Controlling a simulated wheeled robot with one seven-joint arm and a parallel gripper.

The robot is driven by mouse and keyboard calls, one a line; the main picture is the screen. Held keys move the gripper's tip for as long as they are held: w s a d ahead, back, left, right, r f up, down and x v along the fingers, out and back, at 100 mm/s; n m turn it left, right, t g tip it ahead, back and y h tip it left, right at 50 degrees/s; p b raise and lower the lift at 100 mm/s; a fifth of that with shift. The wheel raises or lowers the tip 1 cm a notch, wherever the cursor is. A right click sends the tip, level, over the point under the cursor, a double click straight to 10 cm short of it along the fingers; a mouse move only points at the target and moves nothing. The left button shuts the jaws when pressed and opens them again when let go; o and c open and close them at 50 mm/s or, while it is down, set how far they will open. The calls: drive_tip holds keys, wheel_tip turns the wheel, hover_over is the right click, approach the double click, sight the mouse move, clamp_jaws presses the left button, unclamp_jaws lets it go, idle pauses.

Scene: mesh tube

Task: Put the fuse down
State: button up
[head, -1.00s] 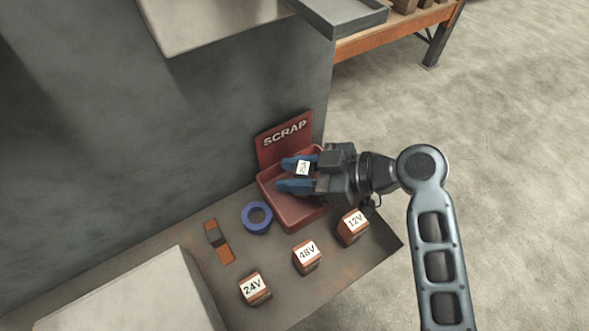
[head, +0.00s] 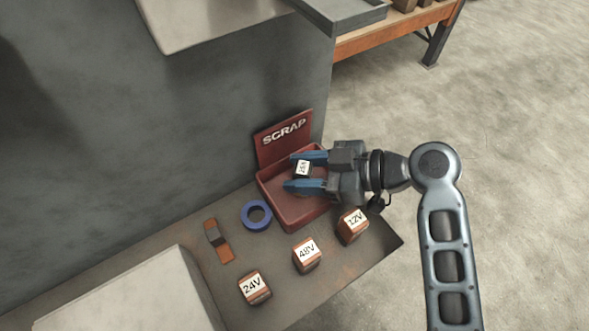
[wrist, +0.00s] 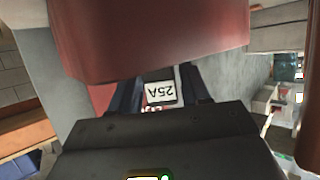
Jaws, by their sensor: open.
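The fuse (head: 303,168) is a small dark block with a white label. Its label reads 25A in the wrist view (wrist: 162,91), where it appears upside down. In the head view it is over the red scrap bin (head: 291,213), between or just past the blue fingertips. My gripper (head: 296,172) is open, with its fingers over the bin, reaching in from the right. I cannot tell whether the fuse touches a finger or rests on the bin floor. The bin has a red back plate marked SCRAP.
Blocks labelled 12V (head: 353,226), 48V (head: 307,254) and 24V (head: 255,288) stand along the front of the grey shelf. A blue tape ring (head: 256,215) and an orange-brown strip with a dark clip (head: 219,241) lie left of the bin. A pale box (head: 130,295) is at lower left.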

drive_tip(key=b+v, duration=0.1)
drive_tip(key=v, duration=0.9)
drive_tip(key=shift+d, duration=0.2)
drive_tip(key=shift+r, duration=0.1)
